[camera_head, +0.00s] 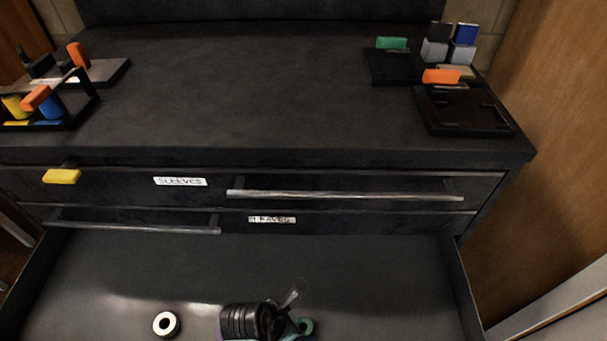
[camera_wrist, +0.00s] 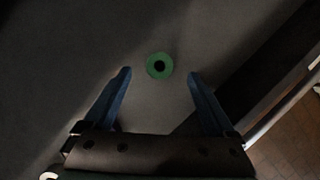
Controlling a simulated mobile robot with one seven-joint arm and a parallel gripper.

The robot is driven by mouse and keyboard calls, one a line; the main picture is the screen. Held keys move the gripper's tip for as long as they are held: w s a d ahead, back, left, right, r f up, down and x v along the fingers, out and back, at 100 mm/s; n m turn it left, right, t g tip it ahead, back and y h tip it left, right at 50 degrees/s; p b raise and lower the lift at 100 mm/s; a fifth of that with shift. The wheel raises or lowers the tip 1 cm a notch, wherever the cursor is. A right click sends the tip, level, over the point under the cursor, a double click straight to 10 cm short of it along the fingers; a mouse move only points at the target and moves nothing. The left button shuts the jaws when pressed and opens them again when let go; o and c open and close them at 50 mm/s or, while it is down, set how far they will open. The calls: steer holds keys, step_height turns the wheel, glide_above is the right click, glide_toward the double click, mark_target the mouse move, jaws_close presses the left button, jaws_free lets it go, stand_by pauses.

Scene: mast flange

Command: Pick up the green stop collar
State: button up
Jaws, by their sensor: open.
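The green stop collar (camera_wrist: 159,66) is a small green ring with a dark centre hole, lying on the drawer floor. In the head view it shows only in part (camera_head: 306,326), beside my gripper (camera_head: 296,296), which hides some of it. In the wrist view my gripper (camera_wrist: 160,75) is open, with one blue finger on each side. The collar lies between and slightly beyond the fingertips, apart from both. Nothing is held.
A white ring (camera_head: 166,324) with a dark hole lies in the open drawer (camera_head: 120,270), left of my arm. The drawer's right wall (camera_head: 465,290) stands near the collar's side. Closed drawers with bar handles (camera_head: 345,195) and a cluttered cabinet top (camera_head: 250,90) rise behind.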

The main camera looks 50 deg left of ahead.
mark_target(303, 327)
steer(key=b+x, duration=0.1)
steer(key=x, duration=0.3)
steer(key=b+x, duration=0.1)
steer(key=x, duration=0.1)
steer(key=shift+s+f+b, duration=0.25)
steer(key=shift+s+b, duration=0.1)
steer(key=shift+r, duration=0.1)
jaws_close()
